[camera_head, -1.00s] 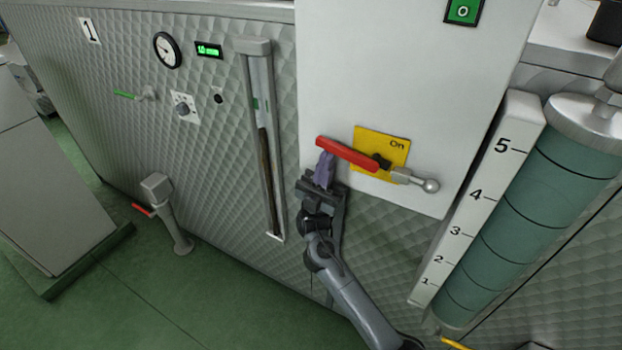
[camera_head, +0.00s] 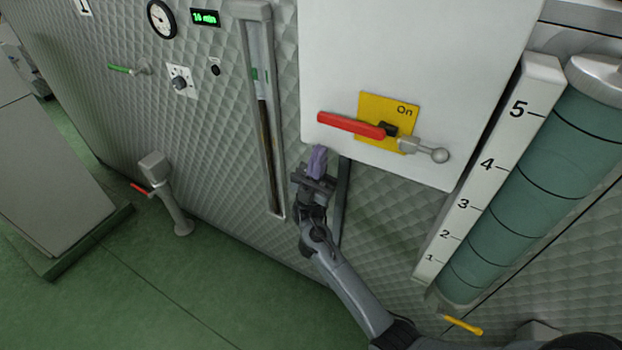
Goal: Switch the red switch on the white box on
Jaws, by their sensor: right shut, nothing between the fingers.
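The white box (camera_head: 400,50) fills the upper middle of the head view. On its lower part is a yellow plate (camera_head: 374,104) marked "On" at its upper right. The red switch (camera_head: 350,125) is a lever on this plate. It points left from a dark pivot and dips slightly to the right, with a grey rod and ball end on the right side. My right gripper (camera_head: 318,158) is shut and empty, with purple fingers. It is just below the lever's left end, with a small gap showing between them. My left gripper is not in view.
A numbered scale (camera_head: 490,165) and a green cylinder (camera_head: 540,185) stand to the right. A sight tube (camera_head: 266,110) is on the quilted wall to the left. A post with a red handle (camera_head: 165,190) stands on the green floor, which is open at lower left.

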